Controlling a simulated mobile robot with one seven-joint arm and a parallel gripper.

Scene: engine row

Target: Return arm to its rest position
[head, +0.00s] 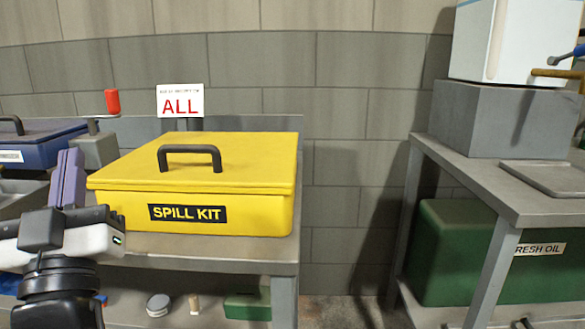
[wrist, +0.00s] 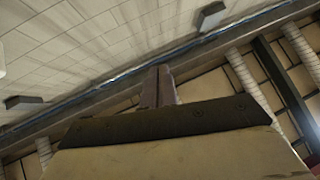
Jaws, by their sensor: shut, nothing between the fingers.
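My gripper (head: 70,165) is at the left of the head view, in front of the left bench and left of the yellow spill kit box (head: 200,185). Its fingers point up and are shut and empty. My white and black wrist shows below them at the lower left. In the wrist view the closed fingers (wrist: 158,84) stand out against the ceiling and the upper wall, touching nothing there. The spill kit box has its lid down and a black handle on top.
A blue case (head: 40,143) lies behind my gripper on the left bench (head: 215,247). A sign reading ALL (head: 180,101) and a red-topped part (head: 112,101) stand behind. A right-hand bench (head: 545,211) holds a grey block (head: 490,115); a green box (head: 445,255) sits below. Floor shows between benches.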

